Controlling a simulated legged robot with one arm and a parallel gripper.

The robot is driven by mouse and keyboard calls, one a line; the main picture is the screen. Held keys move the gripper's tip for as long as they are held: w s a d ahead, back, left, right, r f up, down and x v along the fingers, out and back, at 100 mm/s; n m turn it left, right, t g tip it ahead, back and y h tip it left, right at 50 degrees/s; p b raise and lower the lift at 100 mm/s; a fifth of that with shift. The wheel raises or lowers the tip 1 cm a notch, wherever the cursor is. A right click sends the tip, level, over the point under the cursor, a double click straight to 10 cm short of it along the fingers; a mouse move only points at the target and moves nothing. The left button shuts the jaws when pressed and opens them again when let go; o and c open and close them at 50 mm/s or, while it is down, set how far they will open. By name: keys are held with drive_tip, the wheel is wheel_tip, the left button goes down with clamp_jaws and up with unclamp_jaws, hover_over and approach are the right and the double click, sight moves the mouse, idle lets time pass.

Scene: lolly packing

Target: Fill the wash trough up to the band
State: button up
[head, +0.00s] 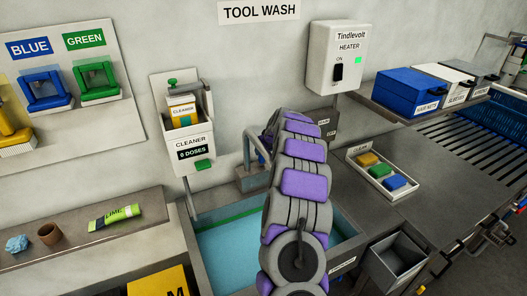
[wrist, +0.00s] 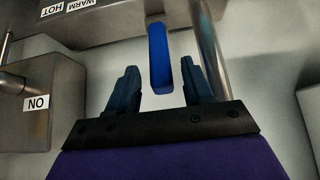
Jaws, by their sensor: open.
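The wash trough (head: 334,252) is a metal basin at the bottom middle of the head view. Blue-green water (head: 225,247) lies in it, and a green band (head: 240,214) runs along its back wall just above the visible water. My arm hides the trough's middle. A metal tap (head: 250,150) stands behind it, partly hidden by my arm. In the wrist view my gripper (wrist: 162,70) is open. A blue lever (wrist: 159,58) stands between its fingers, with gaps showing on both sides. The head view hides my gripper behind my arm.
In the wrist view, HOT and WARM labels (wrist: 72,7) and an ON label (wrist: 36,103) appear upside down on metal housings. The head view shows a cleaner dispenser (head: 186,140) reading 0 DOSES, a heater (head: 335,58) with a green light, and a tray of coloured blocks (head: 361,183).

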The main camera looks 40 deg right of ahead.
drive_tip(key=p+v, duration=0.1)
drive_tip(key=v, duration=1.3)
drive_tip(key=shift+s, duration=0.2)
drive_tip(key=shift+d, duration=0.2)
idle(6.2)
